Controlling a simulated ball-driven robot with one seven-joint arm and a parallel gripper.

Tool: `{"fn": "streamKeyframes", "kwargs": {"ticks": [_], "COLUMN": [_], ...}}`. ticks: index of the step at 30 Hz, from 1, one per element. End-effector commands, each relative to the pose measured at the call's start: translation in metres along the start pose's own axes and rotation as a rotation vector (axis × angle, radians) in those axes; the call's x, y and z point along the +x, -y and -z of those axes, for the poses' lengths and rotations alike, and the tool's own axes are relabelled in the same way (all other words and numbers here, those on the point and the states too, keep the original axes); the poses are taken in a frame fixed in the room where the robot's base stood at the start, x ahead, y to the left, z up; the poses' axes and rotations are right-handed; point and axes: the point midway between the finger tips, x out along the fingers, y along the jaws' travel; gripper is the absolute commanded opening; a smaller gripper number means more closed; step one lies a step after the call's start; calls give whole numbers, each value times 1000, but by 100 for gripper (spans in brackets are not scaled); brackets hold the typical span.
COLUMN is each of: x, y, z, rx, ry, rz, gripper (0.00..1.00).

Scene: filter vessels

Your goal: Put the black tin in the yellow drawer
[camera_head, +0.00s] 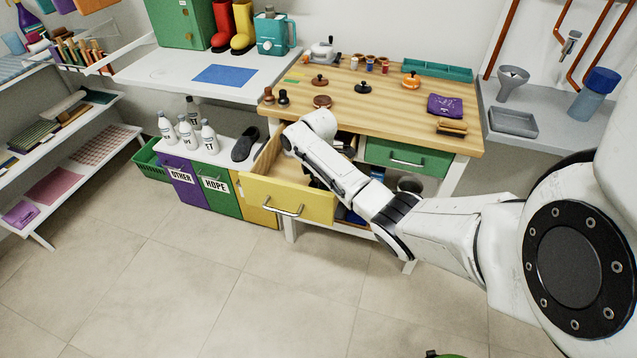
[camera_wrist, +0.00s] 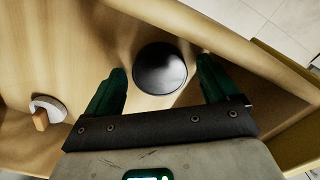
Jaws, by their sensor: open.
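The yellow drawer (camera_head: 287,199) stands pulled open under the workbench's left side. In the wrist view its pale wooden inside (camera_wrist: 75,50) fills most of the picture. A round, glossy black thing, apparently the black tin (camera_wrist: 160,68), lies in the drawer in that view. My gripper (camera_wrist: 161,75) is open, with one dark green finger on each side of the tin and a gap visible on both sides. In the head view my arm reaches over the drawer and hides the tin and my gripper's fingers.
A white curved item with a wooden part (camera_wrist: 45,112) lies at the left in the drawer. The workbench (camera_head: 415,120) above holds lidded pots, a purple cloth (camera_head: 444,105) and a brush (camera_head: 451,127). A green drawer (camera_head: 408,157) is shut at right.

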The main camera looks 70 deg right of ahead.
Motion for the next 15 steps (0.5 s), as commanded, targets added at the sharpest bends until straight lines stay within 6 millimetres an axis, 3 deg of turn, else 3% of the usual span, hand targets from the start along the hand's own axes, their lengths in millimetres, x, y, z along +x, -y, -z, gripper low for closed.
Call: {"fn": "streamKeyframes", "kwargs": {"ticks": [5,15], "x": [-17,-86], "y": [-1,-1], "z": [0,1], "rx": [0,-1], "ry": [-2,-1], "rz": [-3,-5], "gripper": [88,88]}}
